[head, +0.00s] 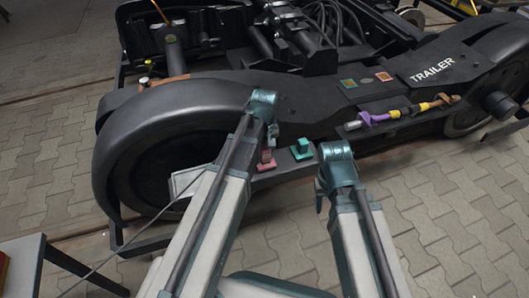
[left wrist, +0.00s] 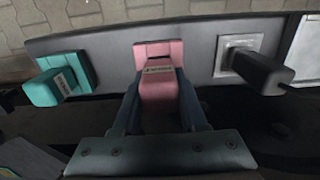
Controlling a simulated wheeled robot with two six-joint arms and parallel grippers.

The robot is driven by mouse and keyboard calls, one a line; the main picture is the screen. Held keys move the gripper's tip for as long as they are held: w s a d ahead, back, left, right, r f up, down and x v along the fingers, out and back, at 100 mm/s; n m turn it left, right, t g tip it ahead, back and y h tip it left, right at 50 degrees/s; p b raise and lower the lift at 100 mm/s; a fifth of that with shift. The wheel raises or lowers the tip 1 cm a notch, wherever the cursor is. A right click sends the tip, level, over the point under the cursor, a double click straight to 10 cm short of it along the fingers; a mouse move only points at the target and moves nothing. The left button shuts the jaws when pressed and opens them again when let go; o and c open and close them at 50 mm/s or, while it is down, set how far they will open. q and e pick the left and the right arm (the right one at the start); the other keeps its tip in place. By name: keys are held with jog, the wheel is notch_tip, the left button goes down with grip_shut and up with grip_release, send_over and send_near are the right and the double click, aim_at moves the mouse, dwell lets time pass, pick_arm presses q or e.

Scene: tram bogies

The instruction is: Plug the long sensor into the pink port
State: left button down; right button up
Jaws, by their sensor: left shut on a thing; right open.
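A pink block (left wrist: 158,85) with a small label stands on the pink port's square base (left wrist: 152,48) in the left wrist view. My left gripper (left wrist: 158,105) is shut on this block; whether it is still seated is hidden. In the head view the left gripper (head: 271,133) is over the pink base (head: 266,164). A purple, grey-tipped part (head: 376,118) and yellow-and-black parts (head: 428,105) lie on a ledge at the right; I cannot tell which is the long sensor. My right gripper (head: 321,198) is open, its fingers mostly hidden.
A teal block on a teal base (head: 302,150) stands right of the pink one. The left wrist view also shows a dark plug (left wrist: 262,72) at a grey square port (left wrist: 238,50). The black bogie marked TRAILER (head: 432,70) fills the background. Paving in front is clear.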

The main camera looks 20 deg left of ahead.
pick_arm(q)
jog(key=shift+f+b, duration=0.3)
jog(key=shift+f, duration=0.1)
jog(key=shift+c, duration=1.8)
grip_release()
notch_tip(320, 180, up, 14)
jog(key=p, duration=1.3)
jog(key=shift+p, duration=0.4)
jog(key=shift+f, duration=0.1)
jog(key=s+d+r+m+p, duration=0.3)
jog(key=s+r+p, duration=0.2)
jog(key=r+p, duration=0.2)
jog(key=s+d+r+m+p, duration=0.4)
jog(key=r+p, duration=0.3)
jog(key=s+d+r+m+y+p, duration=0.1)
jog(key=s+d+r+m+p, duration=0.2)
jog(key=s+r+p, duration=0.2)
notch_tip(320, 180, up, 3)
jog(key=p, duration=0.3)
jog(key=shift+s+d+m, duration=0.3)
jog(key=shift+s+d, duration=0.05)
jog(key=shift+d, duration=0.05)
